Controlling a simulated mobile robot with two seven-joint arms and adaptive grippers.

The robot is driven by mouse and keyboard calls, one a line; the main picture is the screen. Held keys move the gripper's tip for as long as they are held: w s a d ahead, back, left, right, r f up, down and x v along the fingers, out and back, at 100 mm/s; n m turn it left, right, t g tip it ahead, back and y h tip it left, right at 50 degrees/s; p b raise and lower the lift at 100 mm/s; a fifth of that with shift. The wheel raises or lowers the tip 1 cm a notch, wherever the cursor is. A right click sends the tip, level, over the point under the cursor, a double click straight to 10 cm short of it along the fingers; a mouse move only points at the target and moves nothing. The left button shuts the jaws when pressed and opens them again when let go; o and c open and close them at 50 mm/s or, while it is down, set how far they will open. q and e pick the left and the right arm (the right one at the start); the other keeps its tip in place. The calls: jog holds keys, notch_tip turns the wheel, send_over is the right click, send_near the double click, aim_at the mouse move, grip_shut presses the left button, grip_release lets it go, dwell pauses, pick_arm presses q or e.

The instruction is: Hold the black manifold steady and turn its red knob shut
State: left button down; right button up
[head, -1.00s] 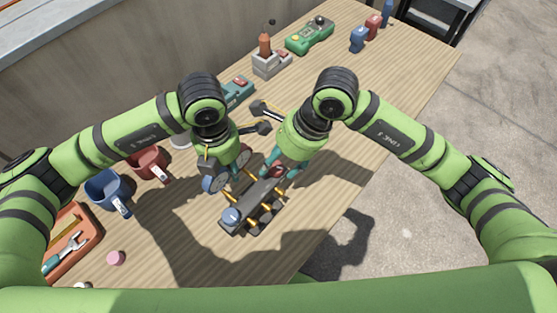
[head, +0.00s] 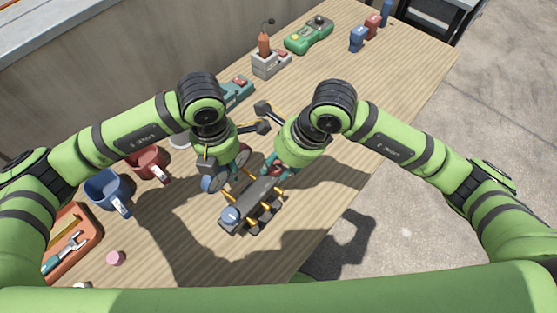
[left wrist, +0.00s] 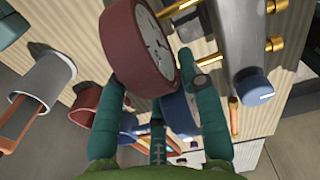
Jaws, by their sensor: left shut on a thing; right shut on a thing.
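The black manifold (head: 262,190) lies on the wooden table with brass fittings along its sides. A blue knob (head: 230,216) is at its near end and also shows in the left wrist view (left wrist: 253,86). My left gripper (head: 226,177) is at the manifold's left side, shut at its gauges. The red gauge (left wrist: 140,45) and blue gauge (left wrist: 180,112) show close to its teal fingers in the left wrist view. My right gripper (head: 274,168) is shut on the red knob (head: 275,171) at the far end, mostly hidden by the fingers.
A blue mug (head: 103,187) and a red mug (head: 147,164) stand at left, near an orange tray (head: 88,239) with tools. A grey holder (head: 271,66) and green device (head: 309,36) stand farther back. The table's right side is mostly clear.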

pick_arm(q)
jog(key=shift+s+d, duration=0.1)
jog(key=shift+d, duration=0.05)
pick_arm(e)
jog(key=shift+a+r+m+t, duration=0.2)
jog(key=shift+m+t, duration=0.3)
jog(key=shift+m, duration=0.5)
jog(key=o, duration=1.1)
jog(key=shift+w, duration=0.1)
jog(key=shift+f, duration=0.1)
jog(key=shift+d, duration=0.1)
jog(key=v, duration=1.2)
pick_arm(q)
jog(key=shift+c, duration=1.4)
grip_release()
